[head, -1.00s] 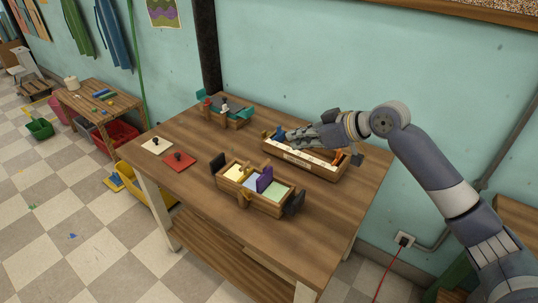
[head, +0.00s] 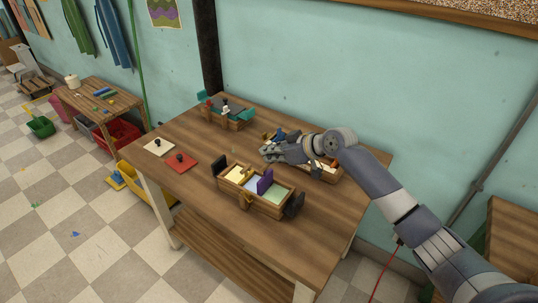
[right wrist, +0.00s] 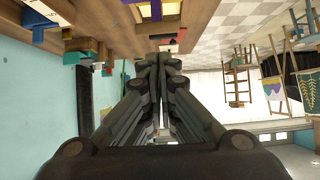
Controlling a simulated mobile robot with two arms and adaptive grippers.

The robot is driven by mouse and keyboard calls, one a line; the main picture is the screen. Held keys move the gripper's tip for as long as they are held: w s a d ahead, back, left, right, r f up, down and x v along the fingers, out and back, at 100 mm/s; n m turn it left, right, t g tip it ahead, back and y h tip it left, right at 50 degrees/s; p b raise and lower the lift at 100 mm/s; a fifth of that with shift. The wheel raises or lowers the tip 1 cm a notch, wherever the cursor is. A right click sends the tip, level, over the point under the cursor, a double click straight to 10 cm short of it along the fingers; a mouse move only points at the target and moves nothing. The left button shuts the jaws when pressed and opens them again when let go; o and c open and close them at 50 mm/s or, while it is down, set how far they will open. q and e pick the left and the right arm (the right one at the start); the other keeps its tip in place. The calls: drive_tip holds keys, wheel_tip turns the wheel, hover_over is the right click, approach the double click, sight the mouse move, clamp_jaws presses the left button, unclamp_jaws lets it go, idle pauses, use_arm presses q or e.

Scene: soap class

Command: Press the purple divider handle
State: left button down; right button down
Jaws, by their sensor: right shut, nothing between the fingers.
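The purple divider handle (head: 265,181) stands upright in a wooden box (head: 264,208) with yellow, blue and green compartments, at the middle of the table in the head view. It sits between the blue and green sections. My right gripper (head: 266,153) is shut and empty, behind the box and above the table, apart from the handle. Its closed fingers (right wrist: 159,62) also show in the right wrist view. My left gripper is not in view.
A long wooden box (head: 325,171) lies behind and partly under my right arm. A box with teal ends (head: 230,113) stands at the back left. A red card (head: 180,163) and a cream card (head: 158,147) with black knobs lie left. The front tabletop is clear.

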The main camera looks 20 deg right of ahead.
sight(266, 172)
wheel_tip(266, 172, down, 2)
drive_tip(key=shift+w+a+f, duration=0.1)
idle(0.4)
drive_tip(key=f+b, duration=0.4)
drive_tip(key=f, duration=0.1)
drive_tip(key=shift+s, duration=0.25)
drive_tip(key=shift+w+f, duration=0.1)
drive_tip(key=shift+f, duration=0.2)
drive_tip(key=shift+w+r, duration=0.1)
drive_tip(key=shift+w, duration=0.05)
drive_tip(key=shift+r, duration=0.1)
